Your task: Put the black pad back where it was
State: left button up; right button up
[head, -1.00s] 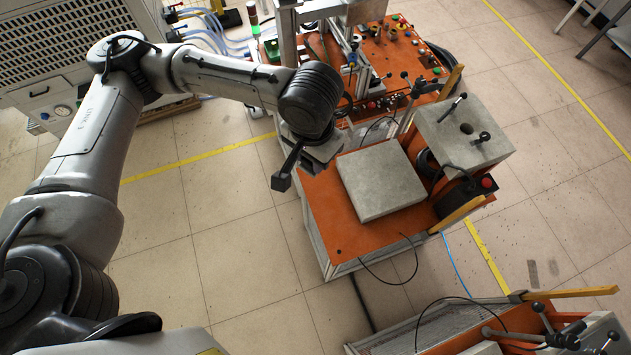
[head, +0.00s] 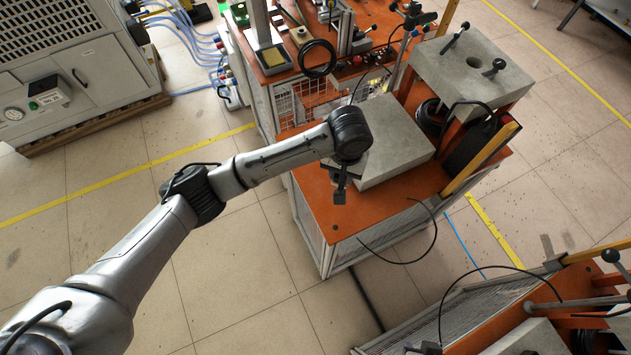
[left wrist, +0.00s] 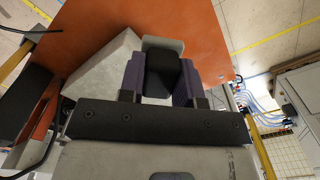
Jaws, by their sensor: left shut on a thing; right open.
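The black pad (left wrist: 163,72) is between the two fingers of my left gripper (left wrist: 162,80) in the left wrist view. In the head view my left gripper (head: 341,188) is above the orange bench top (head: 318,212), at the left of the grey slab (head: 392,140). It is shut on the pad, whose edges are partly hidden by the fingers and wrist. The gap between pad and bench cannot be told. Only a small dark part at the bottom edge of the head view shows for my right gripper (head: 424,348); its fingers are hard to make out.
A grey block with black handles (head: 473,70) stands on the bench's right side, beside a yellow bar (head: 482,160). A black cable (head: 432,225) loops off the front edge. A second bench (head: 470,310) is at lower right.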

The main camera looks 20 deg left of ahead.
pick_arm(q)
jog(key=f, duration=0.1)
jog(key=f+b, duration=0.1)
jog(key=f, duration=0.1)
jog(key=shift+w+d, duration=0.1)
jog(key=shift+d, duration=0.1)
jog(key=b, duration=0.2)
send_over(315, 175)
notch_tip(315, 175, down, 7)
jog(key=shift+w+f, duration=0.1)
jog(key=shift+f+b, duration=0.3)
jog(key=shift+f, duration=1.65)
pick_arm(e)
notch_tip(315, 175, down, 4)
jog(key=shift+d+f, duration=0.1)
jog(key=shift+f, duration=0.1)
pick_arm(q)
jog(key=shift+f, duration=0.1)
pick_arm(e)
jog(key=shift+d, duration=0.1)
pick_arm(q)
jog(key=o, duration=0.9)
jog(key=shift+c, duration=0.2)
